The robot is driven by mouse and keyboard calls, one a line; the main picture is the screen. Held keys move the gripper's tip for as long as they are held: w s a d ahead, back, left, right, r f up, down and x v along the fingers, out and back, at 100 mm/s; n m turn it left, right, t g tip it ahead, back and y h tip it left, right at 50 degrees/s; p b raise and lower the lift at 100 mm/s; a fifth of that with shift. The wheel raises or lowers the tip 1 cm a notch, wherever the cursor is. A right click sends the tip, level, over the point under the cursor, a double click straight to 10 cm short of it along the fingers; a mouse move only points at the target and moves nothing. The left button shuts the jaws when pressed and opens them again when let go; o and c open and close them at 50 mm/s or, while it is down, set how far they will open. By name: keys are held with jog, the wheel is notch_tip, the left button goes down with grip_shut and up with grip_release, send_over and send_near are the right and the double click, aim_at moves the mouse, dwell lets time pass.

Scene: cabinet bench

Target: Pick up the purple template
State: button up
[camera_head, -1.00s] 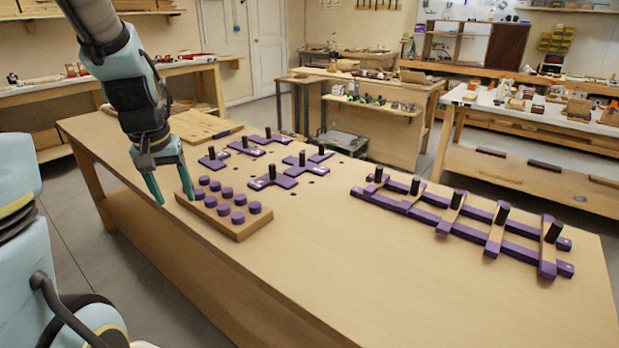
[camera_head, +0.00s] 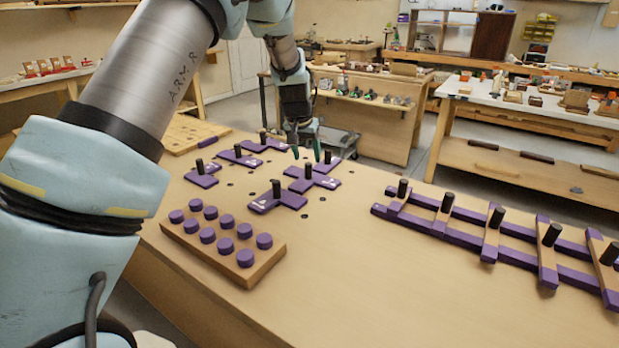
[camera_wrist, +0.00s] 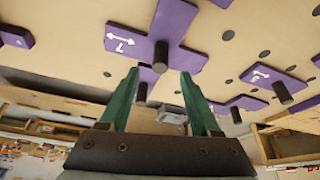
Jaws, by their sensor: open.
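Several flat purple templates with upright black pegs lie on the bench: one at the left (camera_head: 203,178), one at the back (camera_head: 264,144), and a group at the right, including a front piece (camera_head: 270,204). My gripper (camera_head: 306,155) is open and empty above the far end of the right group. Another marked template (camera_wrist: 262,74) lies to the right.
A wooden block (camera_head: 262,275) with several purple knobs (camera_head: 225,245) sits at the front left. A purple and wood ladder-like frame (camera_head: 470,240) with black pegs lies at the right. The bench between them is bare, with dark holes near the templates.

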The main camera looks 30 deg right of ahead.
aim_at(308, 164)
jog(key=shift+p+x, duration=1)
jog(key=shift+x, duration=1.7)
jog(key=shift+s+a, duration=0.1)
jog(key=shift+s, duration=0.05)
grip_shut()
